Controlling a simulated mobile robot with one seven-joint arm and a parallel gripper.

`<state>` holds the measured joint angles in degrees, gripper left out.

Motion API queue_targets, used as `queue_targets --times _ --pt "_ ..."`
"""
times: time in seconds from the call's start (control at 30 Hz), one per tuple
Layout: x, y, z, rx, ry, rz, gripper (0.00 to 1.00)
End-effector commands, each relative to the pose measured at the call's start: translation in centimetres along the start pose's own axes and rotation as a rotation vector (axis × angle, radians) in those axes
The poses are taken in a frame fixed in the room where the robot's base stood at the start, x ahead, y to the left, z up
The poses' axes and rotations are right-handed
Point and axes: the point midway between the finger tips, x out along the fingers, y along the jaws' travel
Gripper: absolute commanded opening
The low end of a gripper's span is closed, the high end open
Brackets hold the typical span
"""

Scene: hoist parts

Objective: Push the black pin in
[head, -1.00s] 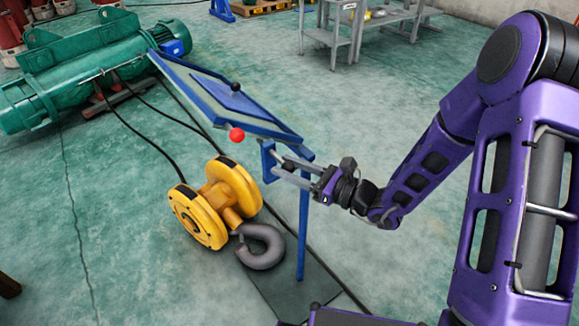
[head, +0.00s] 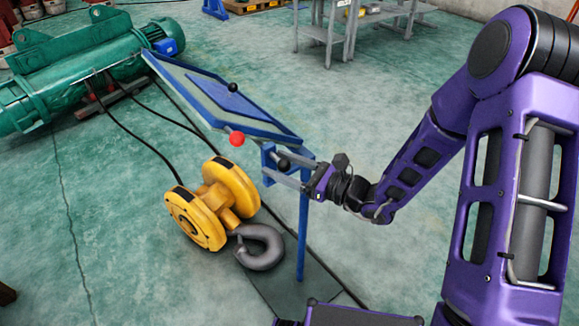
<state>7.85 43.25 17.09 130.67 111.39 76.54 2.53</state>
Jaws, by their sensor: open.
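The black pin's round knob (head: 284,164) shows at the blue bracket on the post below the tilted blue panel (head: 205,92). My gripper (head: 271,163) reaches in from the right, its two long grey fingers open. In this view the knob appears between the fingers, and their tips are close to the blue bracket (head: 266,158). I cannot tell whether the fingers touch the knob or the bracket. The pin's shaft is hidden. A second black knob (head: 233,87) stands on the panel, and a red knob (head: 237,138) sits at its front edge.
A yellow hook block (head: 205,212) with a grey hook (head: 260,247) is on the floor left of the blue post (head: 302,225). A green hoist motor (head: 85,60) lies behind, with black cables on the floor. A grey workbench (head: 335,30) stands at the back.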

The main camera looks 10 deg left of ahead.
Motion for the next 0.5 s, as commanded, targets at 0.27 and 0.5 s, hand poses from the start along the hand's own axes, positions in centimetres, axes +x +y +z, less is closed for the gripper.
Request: queue_targets --times 0.27,0.5 --pt "-1.5 -0.3 0.0 -0.001 0.002 -0.007 0.67" --pt "-6.8 -0.2 0.1 0.000 0.002 -0.008 0.67"
